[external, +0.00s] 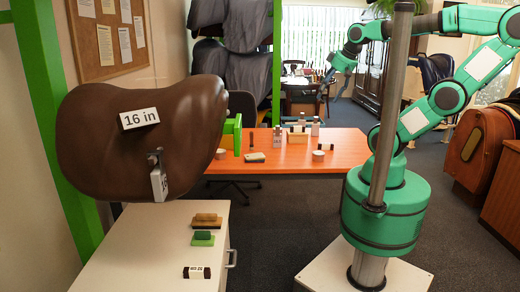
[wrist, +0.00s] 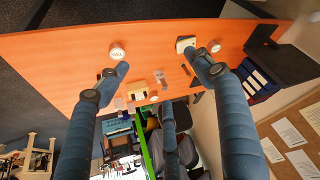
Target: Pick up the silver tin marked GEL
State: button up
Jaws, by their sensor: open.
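The other tin (wrist: 215,46) is farther right in the wrist view, beside a finger, and at the table's left end in the external view (external: 221,154). I cannot tell which is marked GEL. My gripper (wrist: 160,72) is open and empty, high above the table; it also shows in the external view (external: 334,82).
The orange table (external: 340,140) also bears a pale block (external: 255,157), upright bottles (external: 277,138) and a small box. A brown saddle (external: 100,130) marked 16 in stands at left, above a white cabinet (external: 150,230) with brushes. A grey post (external: 390,100) stands before my arm.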

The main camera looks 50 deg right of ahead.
jog(key=shift+o, duration=0.2)
jog(key=shift+w, duration=0.1)
jog(key=w+d+f+n+g+p, duration=0.25)
jog(key=w+d+f+p, duration=0.25)
jog(key=w+d+f, duration=0.6)
jog(key=w+d+f+g+p, duration=0.1)
jog(key=d+f+p, duration=0.1)
jog(key=d+f, duration=0.2)
jog(key=w+d+f+n+g+p, duration=0.1)
jog(key=d+f, duration=0.4)
jog(key=f, duration=0.6)
jog(key=shift+w+g+p, duration=0.2)
jog(key=shift+g+p, duration=0.35)
jog(key=shift+p, duration=0.3)
